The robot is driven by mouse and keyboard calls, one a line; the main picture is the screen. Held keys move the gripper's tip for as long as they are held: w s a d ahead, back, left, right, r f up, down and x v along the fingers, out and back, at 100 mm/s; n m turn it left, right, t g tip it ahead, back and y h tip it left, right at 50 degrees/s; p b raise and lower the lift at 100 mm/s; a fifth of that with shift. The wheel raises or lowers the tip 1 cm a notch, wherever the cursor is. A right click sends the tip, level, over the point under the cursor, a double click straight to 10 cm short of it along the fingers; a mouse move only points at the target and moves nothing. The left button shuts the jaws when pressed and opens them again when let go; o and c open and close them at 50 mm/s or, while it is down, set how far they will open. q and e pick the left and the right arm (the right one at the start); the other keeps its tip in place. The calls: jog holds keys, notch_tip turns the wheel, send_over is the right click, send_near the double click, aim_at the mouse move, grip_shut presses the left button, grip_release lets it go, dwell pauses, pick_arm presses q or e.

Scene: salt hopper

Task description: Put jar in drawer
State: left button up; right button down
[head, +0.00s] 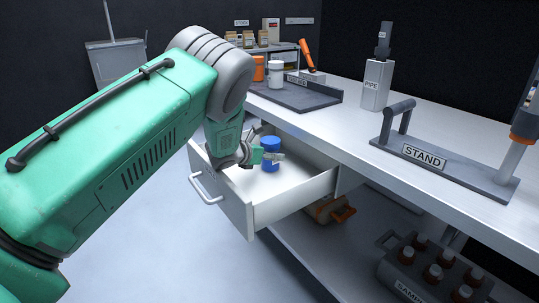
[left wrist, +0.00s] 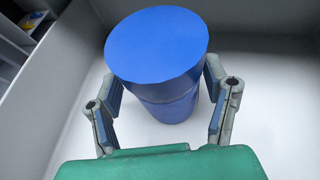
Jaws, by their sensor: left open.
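A blue jar (head: 270,153) with a flat round lid stands upright inside the open white drawer (head: 293,197). The jar also shows large in the left wrist view (left wrist: 160,60), standing on the drawer floor. My left gripper (head: 266,157) reaches down into the drawer at the jar. In the left wrist view its two fingers (left wrist: 163,95) are spread, one on each side of the jar, with gaps visible beside it. My right gripper is in neither view.
The counter above the drawer holds a dark tray (head: 295,97) with a white jar (head: 275,74) and an orange jar (head: 258,69), a pipe holder (head: 376,84) and a stand (head: 440,165). A rack of brown bottles (head: 430,275) is on the lower shelf.

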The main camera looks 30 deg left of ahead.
pick_arm(q)
jog(key=p+v, duration=0.1)
jog(key=v, duration=0.5)
jog(key=shift+s+d+r, duration=0.1)
jog(key=shift+d+r, duration=0.05)
jog(key=shift+r, duration=0.05)
jog(key=shift+s+r, duration=0.15)
jog(key=shift+s, duration=0.35)
